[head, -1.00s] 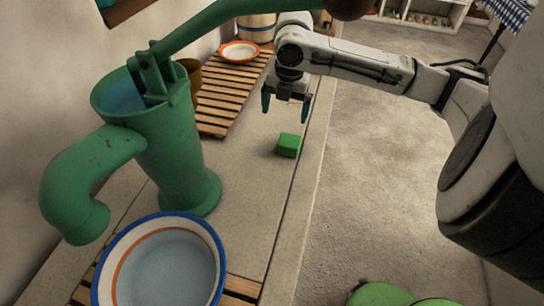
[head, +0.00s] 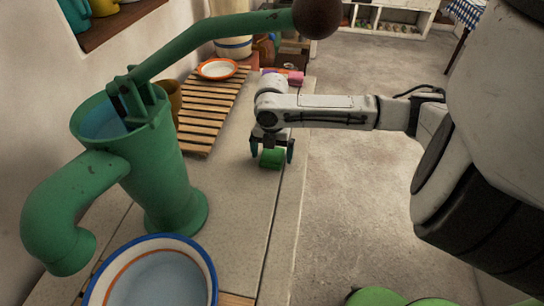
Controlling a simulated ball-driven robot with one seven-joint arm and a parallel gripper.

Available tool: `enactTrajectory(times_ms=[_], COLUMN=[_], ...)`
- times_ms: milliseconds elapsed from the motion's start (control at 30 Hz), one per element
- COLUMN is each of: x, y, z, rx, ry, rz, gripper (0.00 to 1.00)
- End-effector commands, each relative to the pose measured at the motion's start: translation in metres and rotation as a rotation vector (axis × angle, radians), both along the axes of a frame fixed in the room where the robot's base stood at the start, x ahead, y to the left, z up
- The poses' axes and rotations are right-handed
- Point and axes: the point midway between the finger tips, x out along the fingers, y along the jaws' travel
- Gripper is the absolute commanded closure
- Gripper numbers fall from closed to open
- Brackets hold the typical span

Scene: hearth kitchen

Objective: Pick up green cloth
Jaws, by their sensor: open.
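The green cloth (head: 271,159) is a small folded block on the stone counter, near its right edge, to the right of the green pump. My gripper (head: 272,155) is open and low over the cloth, pointing down. One dark teal finger shows on each side of the cloth. I cannot tell whether the fingers touch it. The upper part of the cloth is partly hidden by the gripper.
A large green hand pump (head: 140,165) stands left, its handle reaching across the back. A blue-rimmed basin (head: 205,265) is in front. A slatted wooden rack (head: 205,118) with an orange-rimmed plate (head: 218,68) lies behind. Bare counter (head: 225,195) separates pump and cloth.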

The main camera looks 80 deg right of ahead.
Motion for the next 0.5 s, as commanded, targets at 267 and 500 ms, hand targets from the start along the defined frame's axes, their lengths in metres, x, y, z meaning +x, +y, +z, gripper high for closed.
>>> enactTrajectory(times_ms=[267,500], x=[0.0001,0.0001], y=[0.0003,0.0002], z=[-0.0063,-0.0061], rx=[0.000,0.000], ry=[0.000,0.000], rz=[0.001,0.000], gripper=[0.00,0.19])
